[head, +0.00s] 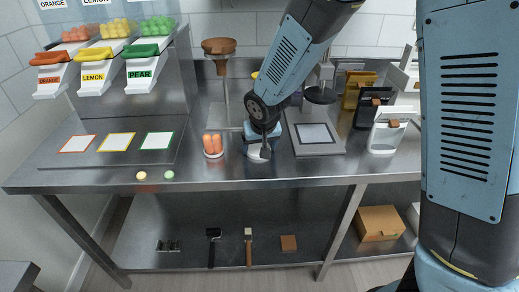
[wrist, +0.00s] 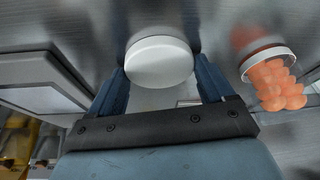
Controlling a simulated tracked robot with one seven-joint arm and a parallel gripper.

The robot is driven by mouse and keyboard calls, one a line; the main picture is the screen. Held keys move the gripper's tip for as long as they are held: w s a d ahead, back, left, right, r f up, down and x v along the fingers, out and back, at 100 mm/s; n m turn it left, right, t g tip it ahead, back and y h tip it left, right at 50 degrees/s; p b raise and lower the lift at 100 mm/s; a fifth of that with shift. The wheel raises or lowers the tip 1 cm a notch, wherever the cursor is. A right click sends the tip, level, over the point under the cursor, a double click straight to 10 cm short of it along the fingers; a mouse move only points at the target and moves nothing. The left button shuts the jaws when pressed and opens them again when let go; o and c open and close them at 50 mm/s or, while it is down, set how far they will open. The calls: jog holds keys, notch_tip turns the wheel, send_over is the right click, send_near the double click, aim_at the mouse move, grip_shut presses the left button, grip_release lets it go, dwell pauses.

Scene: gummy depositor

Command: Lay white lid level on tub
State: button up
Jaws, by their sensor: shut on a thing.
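The white lid (wrist: 160,62) is a round disc between the two fingers of my gripper (wrist: 160,72) in the wrist view. The fingers are shut on its sides. In the head view my gripper (head: 261,150) is low over the steel table, with part of the white lid (head: 257,157) showing under it; I cannot tell whether the lid touches the table. The tub (head: 213,154) stands left of my gripper, with a white rim at its base and orange gummies piled above. It also shows at the right of the wrist view (wrist: 268,62), apart from the lid.
A yellowish ball (head: 142,176) and a green ball (head: 168,174) lie near the front table edge. A brown funnel (head: 219,46) on a stand is behind the tub. A plate with a pale square (head: 315,133) lies right of my gripper. Colour-framed mats (head: 117,142) are at left.

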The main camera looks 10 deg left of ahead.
aim_at(257, 145)
jog(key=shift+r, duration=0.35)
notch_tip(257, 145, up, 2)
jog(key=shift+r, duration=0.15)
jog(key=s+d+r, duration=0.2)
jog(key=s+r, duration=0.3)
jog(key=s, duration=0.1)
jog(key=s+d+r, duration=0.2)
jog(key=s+r, duration=0.3)
jog(key=s, duration=0.2)
jog(key=shift+d, duration=0.3)
jog(key=shift+s, duration=0.1)
